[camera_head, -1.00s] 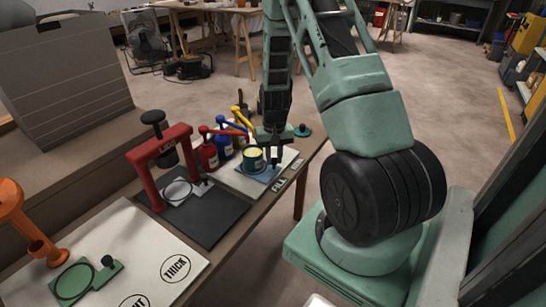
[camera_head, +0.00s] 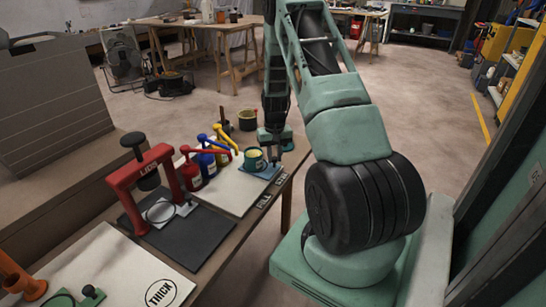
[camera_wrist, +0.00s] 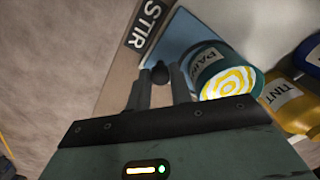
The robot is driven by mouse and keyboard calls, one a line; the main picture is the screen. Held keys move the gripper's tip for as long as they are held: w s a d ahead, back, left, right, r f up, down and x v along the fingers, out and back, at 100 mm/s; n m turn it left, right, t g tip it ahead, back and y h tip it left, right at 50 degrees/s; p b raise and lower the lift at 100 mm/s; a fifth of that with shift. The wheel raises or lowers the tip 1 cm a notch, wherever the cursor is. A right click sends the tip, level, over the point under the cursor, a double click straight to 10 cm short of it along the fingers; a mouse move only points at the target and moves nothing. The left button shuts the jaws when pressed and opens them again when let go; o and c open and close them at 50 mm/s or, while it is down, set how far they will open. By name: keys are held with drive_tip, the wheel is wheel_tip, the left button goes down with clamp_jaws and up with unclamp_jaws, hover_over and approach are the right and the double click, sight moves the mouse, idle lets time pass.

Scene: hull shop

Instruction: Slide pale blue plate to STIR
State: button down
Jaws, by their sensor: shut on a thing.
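The pale blue plate (camera_head: 264,174) lies flat on the white board beside the STIR label (camera_head: 282,178). In the wrist view the plate (camera_wrist: 186,38) lies right of the STIR label (camera_wrist: 150,22). A teal paint can (camera_head: 254,161) stands on the plate; its yellow and white swirled contents show in the wrist view (camera_wrist: 232,84). My gripper (camera_head: 276,158) is down at the plate's edge, right of the can. In the wrist view its fingers (camera_wrist: 160,82) are shut on the plate's dark round knob (camera_wrist: 160,71), partly hidden between them.
The FILL label (camera_head: 265,200) is nearer on the table edge. Red (camera_head: 190,174), blue (camera_head: 207,160) and yellow pump bottles stand left of the can. The red LIDS press (camera_head: 146,180) stands nearer left. A dark pot (camera_head: 247,120) stands beyond the plate.

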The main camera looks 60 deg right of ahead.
drive_tip(key=c, duration=1.5)
unclamp_jaws()
drive_tip(key=shift+w+d, duration=0.1)
drive_tip(key=shift+d, duration=0.4)
drive_tip(key=shift+c, duration=0.2)
drive_tip(key=shift+a, duration=0.15)
wheel_tip(320, 180, up, 18)
drive_tip(key=p, duration=0.1)
drive_tip(key=shift+f, duration=0.25)
